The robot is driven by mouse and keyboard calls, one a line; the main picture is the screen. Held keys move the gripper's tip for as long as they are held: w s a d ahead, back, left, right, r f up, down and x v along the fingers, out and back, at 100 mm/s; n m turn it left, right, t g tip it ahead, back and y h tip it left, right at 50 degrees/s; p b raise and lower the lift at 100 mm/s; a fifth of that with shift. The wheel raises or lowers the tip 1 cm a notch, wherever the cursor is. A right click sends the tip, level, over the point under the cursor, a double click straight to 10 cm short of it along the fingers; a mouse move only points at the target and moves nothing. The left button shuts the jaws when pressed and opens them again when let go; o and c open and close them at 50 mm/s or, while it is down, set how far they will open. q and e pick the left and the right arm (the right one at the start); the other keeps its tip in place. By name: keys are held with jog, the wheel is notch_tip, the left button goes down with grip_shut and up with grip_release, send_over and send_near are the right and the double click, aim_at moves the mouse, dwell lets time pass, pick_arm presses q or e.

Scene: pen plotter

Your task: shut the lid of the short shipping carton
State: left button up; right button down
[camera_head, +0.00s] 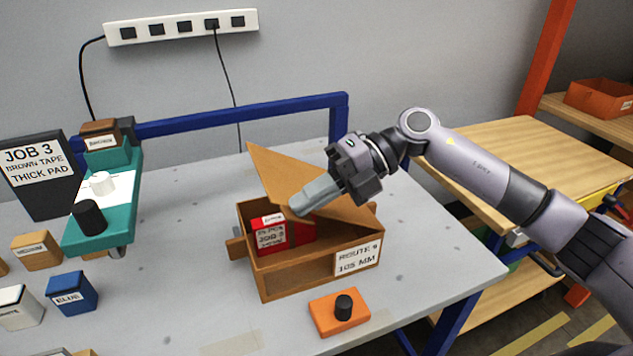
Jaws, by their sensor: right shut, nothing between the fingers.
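The short shipping carton (315,268) stands on the grey table, a brown box labelled "ROUTE 9 105 MM". Its lid (270,172) is raised and tilted over the box's back side, so the carton is open. A red labelled box (268,238) lies inside at the left. My right gripper (298,206) is shut and empty, its fingers pointing down-left in front of the lid and above the carton. The fingers overlap the lid in the picture; I cannot tell whether they touch it. My left gripper is not in view.
An orange block with a black knob (343,308) sits in front of the carton. A teal plotter part (115,205), a black job sign (40,175) and small labelled blocks such as the blue one (71,292) stand at left. A blue rail (240,115) runs behind.

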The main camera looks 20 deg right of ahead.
jog(key=shift+h, duration=0.8)
jog(key=a+f, duration=0.1)
jog(key=f, duration=0.1)
jog(key=a+f, duration=0.2)
jog(key=shift+s+a+f, duration=0.1)
jog(key=shift+a+f, duration=0.05)
jog(key=shift+f, duration=0.2)
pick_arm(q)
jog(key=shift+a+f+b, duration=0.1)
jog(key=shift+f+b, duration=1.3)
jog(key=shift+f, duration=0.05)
pick_arm(e)
notch_tip(320, 180, down, 7)
jog(key=a, duration=0.2)
jog(key=shift+a, duration=0.15)
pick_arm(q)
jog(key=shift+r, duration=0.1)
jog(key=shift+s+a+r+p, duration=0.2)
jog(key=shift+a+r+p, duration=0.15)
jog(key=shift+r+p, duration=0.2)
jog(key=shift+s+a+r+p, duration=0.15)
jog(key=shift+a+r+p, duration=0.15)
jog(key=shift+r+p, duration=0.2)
pick_arm(e)
notch_tip(320, 180, up, 14)
send_over(305, 216)
jog(key=a, duration=0.5)
jog(key=shift+s+d, duration=0.1)
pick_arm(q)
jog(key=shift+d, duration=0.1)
